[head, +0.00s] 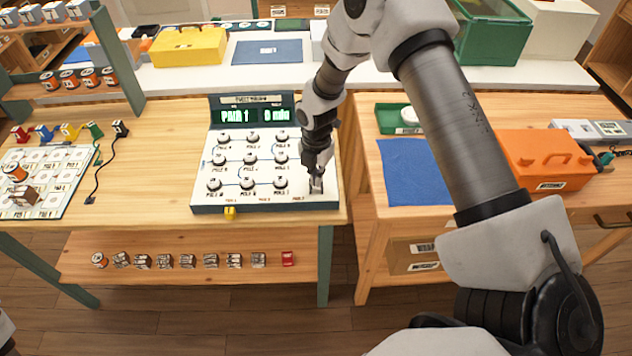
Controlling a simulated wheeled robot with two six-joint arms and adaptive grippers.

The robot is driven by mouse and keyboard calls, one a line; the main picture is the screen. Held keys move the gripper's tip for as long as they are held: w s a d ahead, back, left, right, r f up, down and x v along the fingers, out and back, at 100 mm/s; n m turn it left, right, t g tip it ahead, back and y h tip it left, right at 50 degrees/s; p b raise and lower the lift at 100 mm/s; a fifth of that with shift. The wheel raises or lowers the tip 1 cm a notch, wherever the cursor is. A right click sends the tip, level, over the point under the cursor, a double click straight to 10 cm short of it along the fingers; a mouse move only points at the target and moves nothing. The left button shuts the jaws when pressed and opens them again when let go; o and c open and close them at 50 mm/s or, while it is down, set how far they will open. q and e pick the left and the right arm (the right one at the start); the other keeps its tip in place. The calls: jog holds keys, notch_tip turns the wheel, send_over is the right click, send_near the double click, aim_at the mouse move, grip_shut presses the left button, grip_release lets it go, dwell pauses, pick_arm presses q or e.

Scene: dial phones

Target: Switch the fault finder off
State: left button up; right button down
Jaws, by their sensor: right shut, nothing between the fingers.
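The fault finder (240,190) is a white sloped panel with rows of round dials and a raised display (252,116). The display is lit, with pale green text that seems to read "PAIR 1" and "0 min". My right gripper (316,188) is shut and empty, pointing down at the panel's lower right corner. Its fingertips are at or just above a small pale part there; I cannot tell whether they touch. The gripper and arm hide part of the panel's right side, so the switch's position is unclear.
A white board (55,165) with coloured clips and a black lead lies at left. A yellow case (188,47) stands behind. The right table holds a blue mat (412,172), a green tray (392,118) and an orange toolbox (545,155). A shelf below holds several small parts.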

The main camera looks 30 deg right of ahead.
jog(key=shift+f+b, duration=0.5)
jog(key=shift+f, duration=0.35)
jog(key=shift+r, duration=0.1)
jog(key=shift+r+p, duration=0.65)
notch_tip(320, 180, up, 6)
jog(key=p, duration=0.4)
jog(key=shift+f, duration=0.15)
jog(key=shift+f, duration=0.1)
